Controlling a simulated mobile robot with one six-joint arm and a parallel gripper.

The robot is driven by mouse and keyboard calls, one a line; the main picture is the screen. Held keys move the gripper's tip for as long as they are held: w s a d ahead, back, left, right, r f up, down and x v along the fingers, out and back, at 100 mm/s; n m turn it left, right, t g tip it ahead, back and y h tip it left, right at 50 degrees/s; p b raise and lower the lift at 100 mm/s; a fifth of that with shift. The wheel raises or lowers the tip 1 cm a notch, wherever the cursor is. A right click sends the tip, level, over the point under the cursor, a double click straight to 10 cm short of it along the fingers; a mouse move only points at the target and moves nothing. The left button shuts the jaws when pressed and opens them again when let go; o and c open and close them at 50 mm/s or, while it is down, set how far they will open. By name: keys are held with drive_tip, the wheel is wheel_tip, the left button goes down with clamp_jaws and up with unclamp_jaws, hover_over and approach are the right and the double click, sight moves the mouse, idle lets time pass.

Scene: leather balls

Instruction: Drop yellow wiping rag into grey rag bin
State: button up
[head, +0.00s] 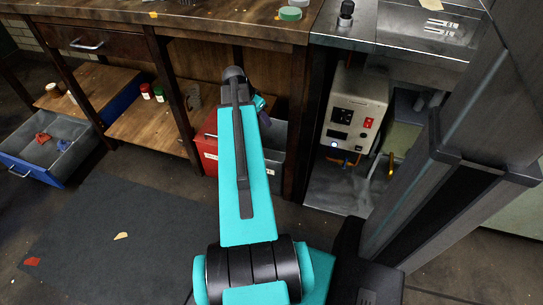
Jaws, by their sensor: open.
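A grey bin (277,152) stands on the floor under the bench, right beside a red bin (207,145). My arm crosses in front of both and hides part of them. My gripper (264,117) is at the far end of the arm, above the grey bin in the picture; it is mostly hidden behind the arm link, but open. I see nothing held in it. I cannot make out a yellow rag for certain. The inside of the grey bin is mostly hidden.
A blue-fronted open drawer (32,172) holding red and blue cloths sits at left. A dark mat (150,215) bears small tan and red scraps. The wooden bench (205,25) overhangs the bins. A beige power unit (354,110) stands right.

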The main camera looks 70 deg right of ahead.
drive_tip(key=shift+w+a+r, duration=0.15)
drive_tip(key=shift+r, duration=0.35)
idle(0.5)
